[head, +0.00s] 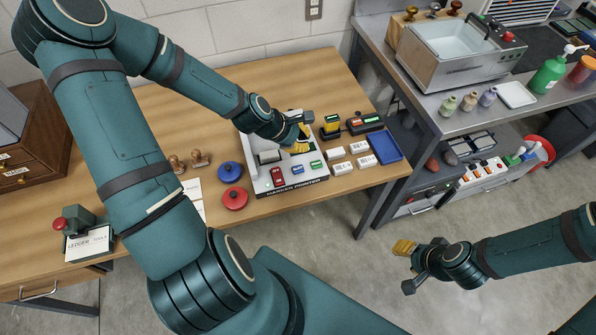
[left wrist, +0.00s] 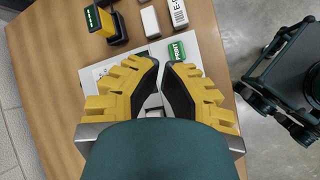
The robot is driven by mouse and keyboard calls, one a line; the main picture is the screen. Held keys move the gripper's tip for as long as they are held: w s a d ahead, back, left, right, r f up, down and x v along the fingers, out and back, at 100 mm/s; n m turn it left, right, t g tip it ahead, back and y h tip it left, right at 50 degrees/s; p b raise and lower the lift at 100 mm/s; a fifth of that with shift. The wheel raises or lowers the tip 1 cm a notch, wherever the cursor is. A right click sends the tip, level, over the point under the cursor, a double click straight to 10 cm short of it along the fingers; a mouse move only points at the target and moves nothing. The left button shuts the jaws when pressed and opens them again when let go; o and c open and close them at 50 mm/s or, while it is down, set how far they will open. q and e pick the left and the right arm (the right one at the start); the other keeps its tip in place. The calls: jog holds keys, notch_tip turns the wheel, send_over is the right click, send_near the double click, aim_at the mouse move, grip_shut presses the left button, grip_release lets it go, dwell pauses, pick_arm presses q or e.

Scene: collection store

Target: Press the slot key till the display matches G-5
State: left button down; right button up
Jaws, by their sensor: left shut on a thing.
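The marker printer (head: 318,188) is a pale box with a dark front edge at the front of the wooden table. Its top carries a red key (head: 277,177), a blue key (head: 297,169) and a green key (head: 316,165). A small dark panel (head: 270,156) lies behind them; I cannot read any display text. My left gripper (head: 299,142) is over the printer's back right part. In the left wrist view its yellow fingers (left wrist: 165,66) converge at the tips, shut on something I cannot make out. My right gripper (head: 403,267) is open and empty above the floor.
White labelled blocks (head: 342,168) and a blue tray (head: 385,147) lie right of the printer. Blue (head: 229,171) and red (head: 234,198) round pots sit left.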

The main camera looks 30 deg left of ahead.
pick_arm(q)
jog(key=shift+r+m, duration=0.35)
jog(key=shift+m, duration=0.65)
pick_arm(e)
jog(key=shift+f, duration=0.3)
pick_arm(q)
jog(key=shift+f, duration=0.1)
pick_arm(e)
jog(key=shift+f, duration=0.1)
pick_arm(q)
jog(key=b, duration=0.8)
send_over(301, 165)
notch_tip(301, 165, down, 8)
jog(key=shift+r, duration=0.25)
jog(key=shift+f, duration=0.6)
pick_arm(e)
notch_tip(301, 165, down, 8)
jog(key=s, duration=0.1)
jog(key=shift+s+a+g, duration=0.15)
jog(key=shift+s+g, duration=0.15)
jog(key=shift+s, duration=0.1)
pick_arm(q)
jog(key=c, duration=1.7)
grip_release()
grip_shut()
